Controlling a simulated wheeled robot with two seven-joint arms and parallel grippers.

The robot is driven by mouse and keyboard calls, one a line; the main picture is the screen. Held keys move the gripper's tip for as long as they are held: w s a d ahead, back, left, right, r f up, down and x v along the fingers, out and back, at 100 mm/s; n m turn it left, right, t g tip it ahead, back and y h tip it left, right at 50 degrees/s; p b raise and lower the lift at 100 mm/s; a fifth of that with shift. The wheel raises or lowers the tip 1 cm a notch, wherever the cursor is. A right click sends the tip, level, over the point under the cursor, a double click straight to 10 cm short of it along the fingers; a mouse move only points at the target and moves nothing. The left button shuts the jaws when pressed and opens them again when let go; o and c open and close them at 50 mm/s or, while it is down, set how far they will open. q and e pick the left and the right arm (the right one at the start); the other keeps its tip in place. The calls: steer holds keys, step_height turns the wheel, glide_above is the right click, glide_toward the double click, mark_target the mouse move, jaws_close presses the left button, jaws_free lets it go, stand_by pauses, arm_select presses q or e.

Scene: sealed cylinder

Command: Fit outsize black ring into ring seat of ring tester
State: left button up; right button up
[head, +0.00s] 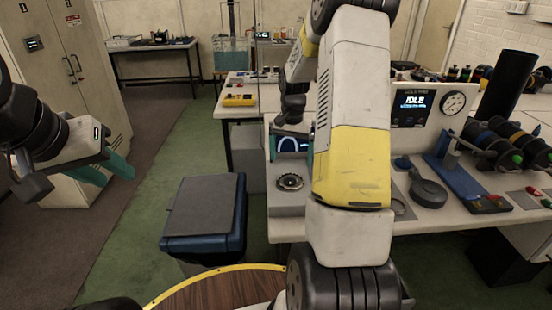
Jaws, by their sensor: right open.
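The ring tester (286,203) is a pale block at the near left end of the right-hand bench. Its round ring seat (290,182) has a metallic rim and a dark middle; I cannot tell whether a ring lies in it. A small screen with a pale arc (291,145) stands behind the seat. My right gripper (290,151) is open, pointing down above and behind the seat, partly hidden by my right arm. My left gripper (107,172) is open and empty over the floor at left. I cannot pick out the outsize black ring for sure.
A panel reading IDLE with a gauge (453,103) stands on the bench. Spindles with coloured and black rings (505,140) are at right, near a blue stand (452,177). A blue-rimmed bin (204,212) stands left of the bench. My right arm hides part of the bench.

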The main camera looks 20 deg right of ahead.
steer(key=s+a+r+n+t, duration=0.2)
steer(key=s+a+r, duration=0.25)
steer(key=r, duration=0.45)
steer(key=s+a+r+n+t, duration=0.1)
steer(key=s+a+r, duration=0.2)
steer(key=s+r, duration=0.35)
steer(key=s+a+r+n+t+y, duration=0.1)
steer(key=s+a+r+n, duration=0.1)
steer(key=s, duration=0.5)
steer(key=s+a+r+n+t+y, duration=0.1)
steer(key=s+a+r+n+t, duration=0.1)
steer(key=s, duration=0.5)
steer(key=shift+s+a+r+n, duration=0.15)
steer(key=shift+a+r+n, duration=0.15)
steer(key=shift+a+r, duration=0.7)
steer(key=shift+a+f, duration=0.15)
steer(key=shift+f, duration=0.1)
